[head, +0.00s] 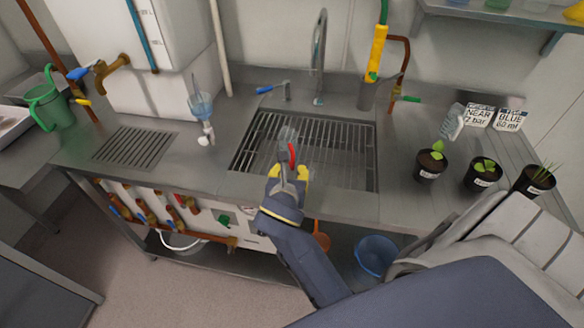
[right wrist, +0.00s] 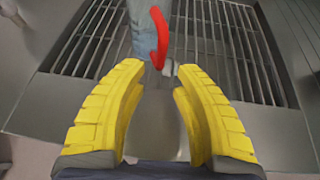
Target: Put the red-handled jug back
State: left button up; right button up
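The red-handled jug (head: 288,138) is clear and stands on the sink's bar grate (head: 345,150). Its red handle (head: 292,154) faces my right gripper. In the right wrist view, the handle (right wrist: 161,40) lies just beyond the fingertips, with the clear jug body (right wrist: 143,38) behind it. My right gripper (head: 288,172) is open, its yellow fingers (right wrist: 161,72) spread and nothing clearly held between them. The jug's base is partly hidden in the wrist view. My left gripper is not in view.
Potted plants (head: 430,166) stand on the right counter, beside another clear jug (head: 452,124) and cards reading NEAR and BLUE (head: 510,119). A tap (head: 319,60) rises behind the sink. A funnel on a stand (head: 201,106) is left; a green watering can (head: 48,105) is far left.

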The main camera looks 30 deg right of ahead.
jog(key=shift+v, duration=3.5)
